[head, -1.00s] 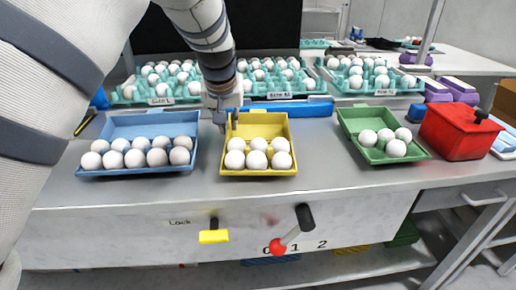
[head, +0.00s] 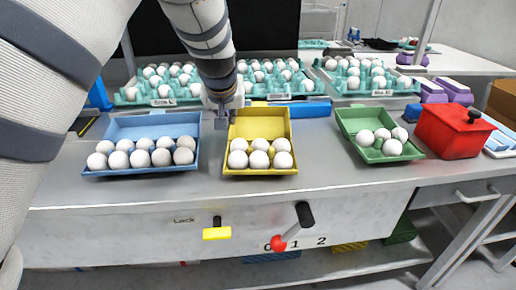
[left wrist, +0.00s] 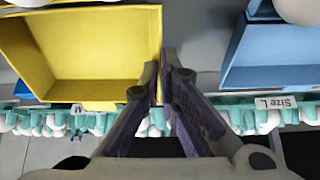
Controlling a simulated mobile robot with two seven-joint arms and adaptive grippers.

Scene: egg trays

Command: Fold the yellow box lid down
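The yellow box (head: 259,171) stands on the table with its lid (head: 262,122) raised and leaning back behind it. White eggs (head: 259,160) fill its base. My left gripper (head: 222,122) is beside the lid's left edge, in the gap between the yellow and blue boxes. In the left wrist view the raised yellow lid (left wrist: 95,45) fills the left side. My right gripper is not in view.
An open blue box (head: 155,130) with eggs stands left of the gripper; its lid (left wrist: 275,55) shows in the wrist view. An open green box (head: 363,120) and a red box (head: 455,130) stand to the right. Teal egg trays (head: 180,98) line the back.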

